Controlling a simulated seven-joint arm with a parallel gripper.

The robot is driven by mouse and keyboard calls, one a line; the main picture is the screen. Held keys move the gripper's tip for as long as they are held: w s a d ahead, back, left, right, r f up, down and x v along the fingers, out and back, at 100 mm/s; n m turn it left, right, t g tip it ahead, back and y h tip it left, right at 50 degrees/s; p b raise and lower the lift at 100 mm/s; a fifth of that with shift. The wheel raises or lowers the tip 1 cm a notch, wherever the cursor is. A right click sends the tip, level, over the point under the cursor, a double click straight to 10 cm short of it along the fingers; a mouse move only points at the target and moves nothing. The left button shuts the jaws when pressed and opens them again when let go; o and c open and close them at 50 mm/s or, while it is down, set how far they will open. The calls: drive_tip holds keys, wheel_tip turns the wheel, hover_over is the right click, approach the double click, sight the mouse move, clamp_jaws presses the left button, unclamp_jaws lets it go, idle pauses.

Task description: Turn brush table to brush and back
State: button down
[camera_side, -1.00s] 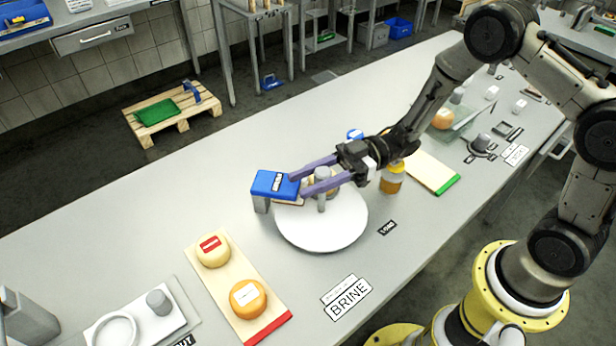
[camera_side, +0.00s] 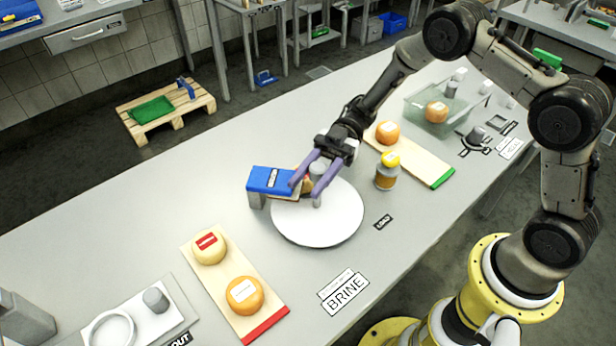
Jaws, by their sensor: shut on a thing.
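The brush table is a white round disc (camera_side: 318,229) in the middle of the bench, with a short grey upright peg (camera_side: 318,201) on it. A blue brush housing (camera_side: 268,180) stands on a grey support at its left and overhangs the disc's back left edge. My gripper (camera_side: 306,190) reaches down over the back of the disc, its purple fingers beside the blue housing. It is shut on a grey peg on the disc, whose contact is partly hidden by the fingers. An orange-yellow wheel (camera_side: 307,174) shows partly between the fingers, by the brush.
A jar with a yellow lid (camera_side: 387,172) stands close right of the disc. A green-ended board (camera_side: 425,165) with an orange wheel (camera_side: 388,133) lies behind it. A red-ended board (camera_side: 254,302) with two wheels lies front left. BRINE (camera_side: 344,292) and LOAD labels lie in front.

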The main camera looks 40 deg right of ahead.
drive_tip(key=shift+s+d+n+g+h, duration=0.1)
drive_tip(key=shift+s+n+g+h, duration=0.1)
drive_tip(key=shift+n+g+h, duration=0.85)
drive_tip(key=shift+s+d+n+g+h, duration=0.15)
drive_tip(key=shift+n+g+h, duration=0.25)
drive_tip(key=shift+n+g, duration=0.65)
drive_tip(key=shift+s+d+n+g+h, duration=0.15)
drive_tip(key=shift+n+g+h, duration=0.55)
drive_tip(key=shift+g, duration=0.8)
drive_tip(key=shift+s+n+g+h, duration=0.15)
drive_tip(key=shift+n+g+h, duration=0.3)
drive_tip(key=shift+h, duration=0.2)
drive_tip(key=shift+c, duration=2.2)
unclamp_jaws()
drive_tip(key=shift+m+t+y, duration=0.25)
drive_tip(key=shift+m+y, duration=0.05)
drive_tip(key=shift+m, duration=0.05)
